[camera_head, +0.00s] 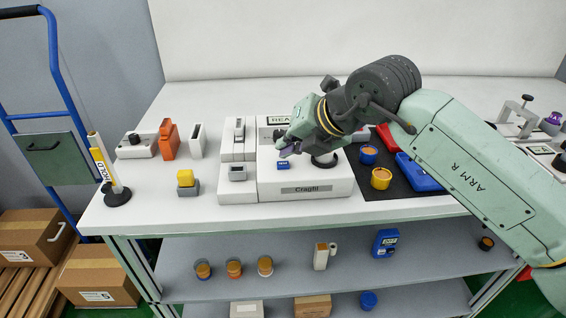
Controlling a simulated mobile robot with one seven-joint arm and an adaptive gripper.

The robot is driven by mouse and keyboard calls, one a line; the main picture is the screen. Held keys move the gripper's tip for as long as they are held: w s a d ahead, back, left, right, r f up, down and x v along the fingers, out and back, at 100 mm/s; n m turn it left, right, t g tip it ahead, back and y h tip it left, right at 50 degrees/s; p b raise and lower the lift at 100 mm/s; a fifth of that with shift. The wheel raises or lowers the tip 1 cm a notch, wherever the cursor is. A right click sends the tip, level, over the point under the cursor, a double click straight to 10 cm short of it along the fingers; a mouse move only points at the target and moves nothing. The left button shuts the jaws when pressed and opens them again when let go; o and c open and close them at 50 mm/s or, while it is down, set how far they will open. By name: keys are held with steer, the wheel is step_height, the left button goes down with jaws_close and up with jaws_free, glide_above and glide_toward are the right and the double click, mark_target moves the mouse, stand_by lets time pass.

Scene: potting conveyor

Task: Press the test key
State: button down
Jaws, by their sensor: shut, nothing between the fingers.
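A white machine with a "Cragill" label (318,188) stands in the middle of the white table. A small blue key (283,166) with light lettering too small to read is on its top; I cannot tell for sure that this is the test key. A panel starting "REA" (279,120) at the machine's back is partly covered by my arm. My gripper (287,151) is shut and empty, pointing down and left just above and behind the blue key. Its tips look close to the key; I cannot tell whether they touch anything. A dark round part (324,161) sits right of the key.
Left of the machine are a grey-white unit (238,195), an orange holder (168,141), a yellow-topped block (187,183) and a "HOLD" post (107,173). Right of it, a dark mat (370,190) holds blue and orange pots and a blue case (418,175). The table's front strip is clear.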

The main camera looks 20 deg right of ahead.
mark_target(287, 163)
steer(key=shift+f, duration=0.2)
stand_by(0.3)
steer(key=shift+f+b, duration=0.3)
steer(key=shift+b, duration=0.5)
steer(key=shift+f+b, duration=0.35)
steer(key=shift+b, duration=0.25)
stand_by(0.6)
steer(key=shift+r, duration=0.8)
steer(key=shift+r+p, duration=1.45)
steer(key=shift+r, duration=1.15)
steer(key=shift+f, duration=0.1)
